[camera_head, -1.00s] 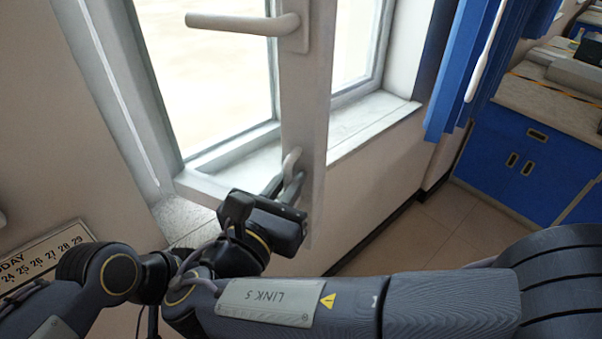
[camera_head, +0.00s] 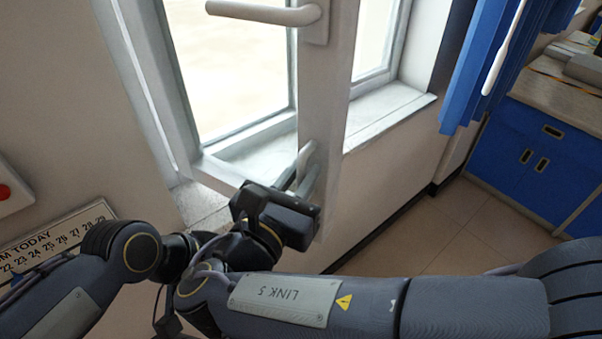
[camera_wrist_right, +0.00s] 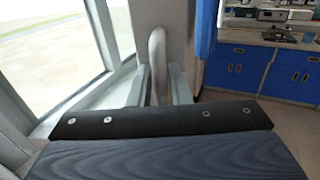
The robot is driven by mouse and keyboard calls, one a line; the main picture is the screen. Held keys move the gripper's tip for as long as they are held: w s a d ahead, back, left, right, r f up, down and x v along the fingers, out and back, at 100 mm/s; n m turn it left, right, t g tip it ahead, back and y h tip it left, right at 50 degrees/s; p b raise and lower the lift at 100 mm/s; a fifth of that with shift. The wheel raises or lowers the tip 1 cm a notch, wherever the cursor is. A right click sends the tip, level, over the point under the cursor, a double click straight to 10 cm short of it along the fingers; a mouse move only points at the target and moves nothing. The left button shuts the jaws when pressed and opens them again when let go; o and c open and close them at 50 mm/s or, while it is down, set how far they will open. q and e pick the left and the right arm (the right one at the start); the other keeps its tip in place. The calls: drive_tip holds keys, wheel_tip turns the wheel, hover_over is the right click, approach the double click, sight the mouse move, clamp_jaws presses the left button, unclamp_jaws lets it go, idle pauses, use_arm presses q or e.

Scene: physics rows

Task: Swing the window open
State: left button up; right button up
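The window sash (camera_head: 325,95) has a white frame and stands swung inward, away from its frame. A lever handle (camera_head: 265,13) sticks out to the left near the top of its stile. A lower upright pull handle (camera_head: 306,155) sits on the same stile. My right gripper (camera_head: 300,180) is at this pull handle. In the right wrist view the two fingers (camera_wrist_right: 160,88) stand close on either side of the pull handle (camera_wrist_right: 157,60), and it looks gripped. Exact contact is partly hidden. My left gripper does not show; dark arm parts are at lower left.
The white sill (camera_head: 390,110) runs behind the sash. A blue curtain (camera_head: 490,70) hangs to the right. Blue cabinets (camera_head: 525,160) stand at the far right, with open floor (camera_head: 430,230) before them.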

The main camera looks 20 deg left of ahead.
drive_tip(key=s+a+b, duration=0.1)
drive_tip(key=s, duration=0.6)
drive_tip(key=shift+s+b, duration=0.4)
drive_tip(key=w+d+f+m+g+h, duration=0.1)
drive_tip(key=w+d+f+m+g, duration=0.2)
drive_tip(key=d, duration=0.4)
drive_tip(key=w+d+f+m+g+h, duration=0.1)
drive_tip(key=w+d+f+m+g, duration=0.2)
drive_tip(key=d, duration=0.5)
drive_tip(key=w+d+f+m+g+h, duration=0.1)
drive_tip(key=w+d+m+g, duration=0.15)
drive_tip(key=d+m, duration=0.35)
drive_tip(key=s+d+f+m+g+y, duration=0.2)
drive_tip(key=s+d+f+m+y, duration=0.2)
drive_tip(key=m, duration=0.8)
drive_tip(key=s+d+f+m+g+y, duration=0.1)
drive_tip(key=s+d+f+m+y, duration=0.4)
drive_tip(key=m, duration=0.7)
drive_tip(key=shift+s+d+g, duration=0.35)
drive_tip(key=shift+s+d, duration=0.7)
drive_tip(key=shift+d, duration=0.95)
